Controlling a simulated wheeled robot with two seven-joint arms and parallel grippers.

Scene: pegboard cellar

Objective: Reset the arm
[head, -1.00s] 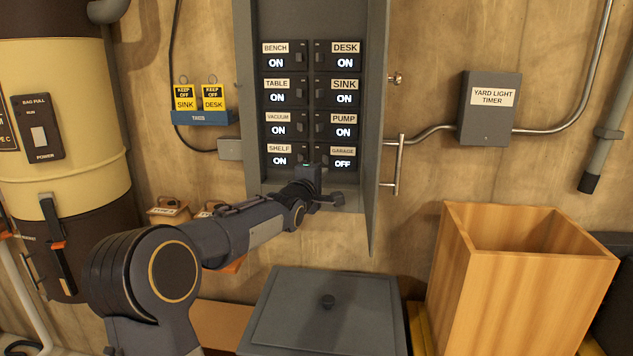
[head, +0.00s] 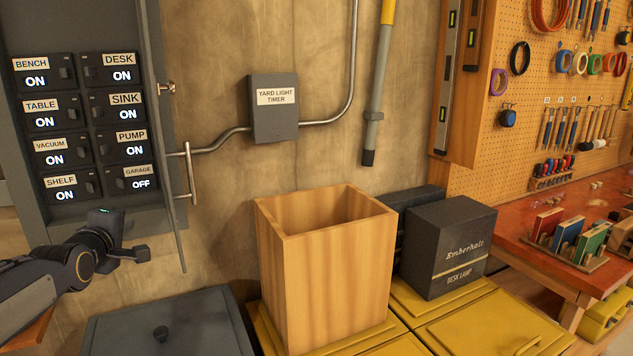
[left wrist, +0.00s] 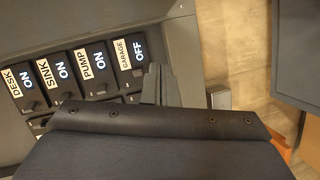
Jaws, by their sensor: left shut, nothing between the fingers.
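My left gripper (head: 106,222) is in front of the lower part of the open grey breaker cabinet (head: 160,100), just below the switch rows. It is shut and empty; its fingers also show in the left wrist view (left wrist: 158,85), near the garage switch (left wrist: 134,62). In the head view the garage switch (head: 140,182) reads OFF. The bench (head: 40,78), desk, table, sink, vacuum, pump and shelf (head: 66,193) switches read ON. No contact between the fingers and a switch can be made out. My right gripper is not in view.
A grey lidded bin (head: 200,325) stands below the cabinet. A tall open wooden box (head: 325,280) and a black desk lamp box (head: 450,250) stand on yellow cabinets (head: 470,335). A yard light timer (head: 274,120) is on the wall. A red workbench (head: 525,215) is at right.

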